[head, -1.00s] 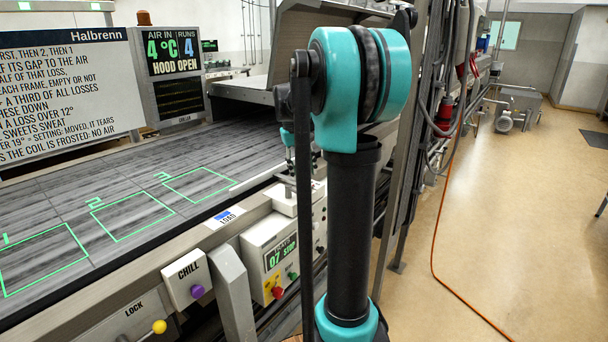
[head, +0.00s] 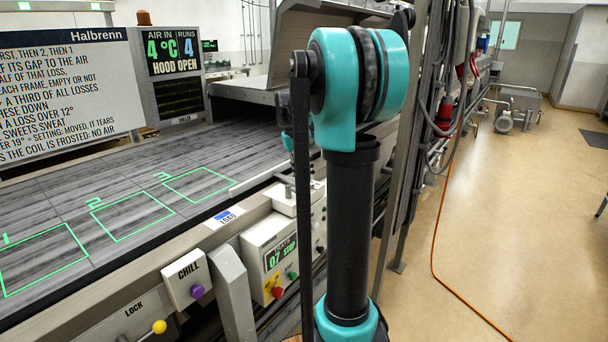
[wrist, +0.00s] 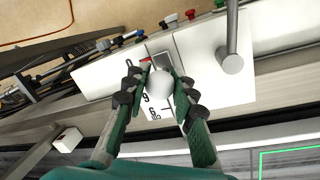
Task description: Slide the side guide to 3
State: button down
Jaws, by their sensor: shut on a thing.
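My gripper (wrist: 162,76) is shut on this knob, one green finger on each side. Printed digits (wrist: 148,105) run along the plate next to the knob; they are tilted and partly covered by a finger, so I cannot tell the exact setting. A small red mark (wrist: 145,61) shows near the left fingertip.
A grey metal post (wrist: 232,60) stands right of the knob, with coloured buttons (wrist: 191,14) beyond. In the head view the belt (head: 120,185) has green outlined frames. A control box (head: 268,255) and the CHILL box (head: 185,282) project from the front. The hood (head: 310,45) is raised.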

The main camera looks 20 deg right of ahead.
jog(key=shift+w+a, duration=0.45)
jog(key=shift+w, duration=0.2)
jog(key=shift+w+a, duration=0.4)
jog(key=shift+w, duration=0.25)
jog(key=c, duration=1.2)
grip_release()
jog(key=r, duration=0.4)
jog(key=a+r, duration=0.1)
jog(key=r, duration=0.3)
jog(key=a+r, duration=0.1)
jog(key=r, duration=0.2)
jog(key=shift+a+r, duration=0.15)
jog(key=shift+r, duration=0.25)
